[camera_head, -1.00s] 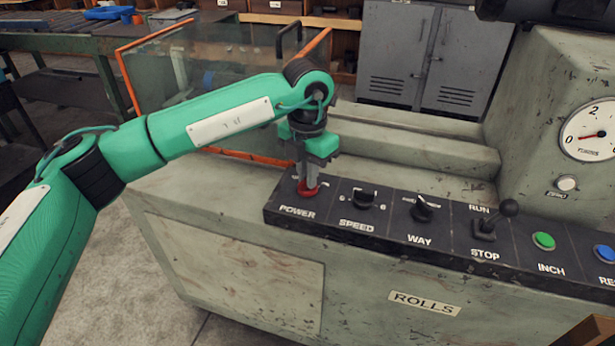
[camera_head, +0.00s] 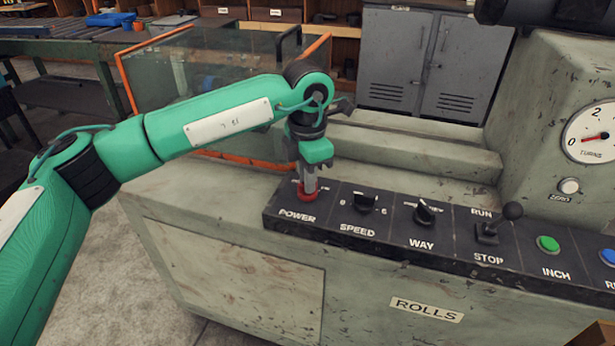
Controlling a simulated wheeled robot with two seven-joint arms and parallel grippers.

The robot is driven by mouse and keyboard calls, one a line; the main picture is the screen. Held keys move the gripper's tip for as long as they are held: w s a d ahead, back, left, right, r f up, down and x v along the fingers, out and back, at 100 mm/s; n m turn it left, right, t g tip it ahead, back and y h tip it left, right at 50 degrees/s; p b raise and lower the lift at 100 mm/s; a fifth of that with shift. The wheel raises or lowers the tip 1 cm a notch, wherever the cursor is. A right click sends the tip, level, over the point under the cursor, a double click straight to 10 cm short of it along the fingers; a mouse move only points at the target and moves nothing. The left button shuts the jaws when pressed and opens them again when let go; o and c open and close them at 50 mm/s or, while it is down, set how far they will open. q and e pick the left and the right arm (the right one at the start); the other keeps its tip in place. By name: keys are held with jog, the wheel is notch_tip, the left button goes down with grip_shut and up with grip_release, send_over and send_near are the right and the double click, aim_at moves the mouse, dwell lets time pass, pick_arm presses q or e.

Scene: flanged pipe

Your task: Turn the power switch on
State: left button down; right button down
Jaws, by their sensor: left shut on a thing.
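The power switch (camera_head: 305,196) is a red knob on the black control panel, above the printed word POWER. My left gripper (camera_head: 307,188) points down over it, with its fingers shut on the red knob. The fingers hide most of the knob and its markings, so I cannot tell its setting. My right gripper is not in view.
The panel (camera_head: 380,240) also carries a SPEED knob (camera_head: 365,202), a WAY knob (camera_head: 424,214), a RUN/STOP lever (camera_head: 490,230), a green INCH button (camera_head: 547,244) and a blue button (camera_head: 608,256). A dial gauge (camera_head: 592,135) is at the right. A clear orange-edged guard (camera_head: 200,70) stands behind my arm.

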pick_arm(q)
jog(key=shift+r, duration=0.1)
jog(key=c, duration=1.5)
grip_release()
